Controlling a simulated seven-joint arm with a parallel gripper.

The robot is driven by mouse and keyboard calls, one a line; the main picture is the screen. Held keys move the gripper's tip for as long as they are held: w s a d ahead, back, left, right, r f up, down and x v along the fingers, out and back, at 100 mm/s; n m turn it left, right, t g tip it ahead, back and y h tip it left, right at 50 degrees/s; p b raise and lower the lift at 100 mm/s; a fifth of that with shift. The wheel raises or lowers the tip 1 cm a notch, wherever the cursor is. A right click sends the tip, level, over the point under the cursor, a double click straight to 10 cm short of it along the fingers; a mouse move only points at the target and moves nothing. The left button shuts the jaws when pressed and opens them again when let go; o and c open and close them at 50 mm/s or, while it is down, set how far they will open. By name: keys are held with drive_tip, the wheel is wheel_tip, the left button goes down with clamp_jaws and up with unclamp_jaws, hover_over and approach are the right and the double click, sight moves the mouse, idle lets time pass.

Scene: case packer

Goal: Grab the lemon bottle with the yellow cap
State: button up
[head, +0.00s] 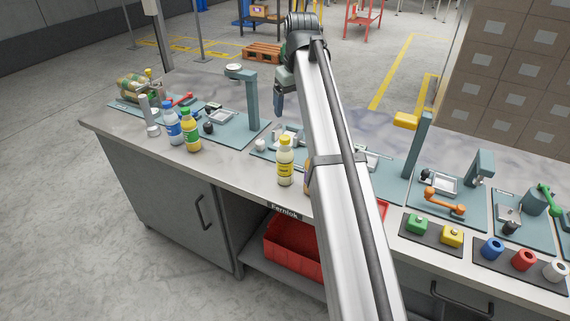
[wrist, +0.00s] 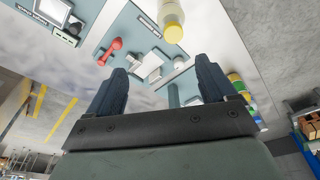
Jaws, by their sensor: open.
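The lemon bottle (head: 285,165), with a yellow label and a pale yellow cap, stands upright near the front edge of the bench in the head view, just left of my arm. In the wrist view the lemon bottle (wrist: 172,12) is at the top edge, beyond the fingertips and only partly in frame, its yellow cap towards me. My gripper (wrist: 160,73) is open with nothing between its fingers. In the head view my gripper (head: 279,103) hangs above the bench, behind the bottle and apart from it; my arm partly hides it.
A green-capped bottle (head: 191,133) and a blue-labelled bottle (head: 172,124) stand to the left. A teal post (head: 252,100) rises behind, with small fixtures around it. A red bin (head: 290,248) sits on the shelf below. Bare benchtop (head: 235,165) lies left of the lemon bottle.

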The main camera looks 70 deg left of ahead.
sight(285, 137)
drive_tip(key=shift+h, duration=0.3)
drive_tip(key=s+f, duration=0.1)
drive_tip(key=f, duration=0.1)
drive_tip(key=s+f, duration=0.1)
drive_tip(key=f, duration=0.2)
drive_tip(key=s+f, duration=0.1)
drive_tip(key=f, duration=0.2)
drive_tip(key=shift+a+f, duration=0.2)
drive_tip(key=shift+w+a+f, duration=0.15)
drive_tip(key=shift+w+f, duration=0.05)
drive_tip(key=shift+f, duration=1.1)
drive_tip(key=shift+w+a+f, duration=0.1)
drive_tip(key=shift+w+f, duration=0.05)
drive_tip(key=shift+f, duration=1.15)
clamp_jaws()
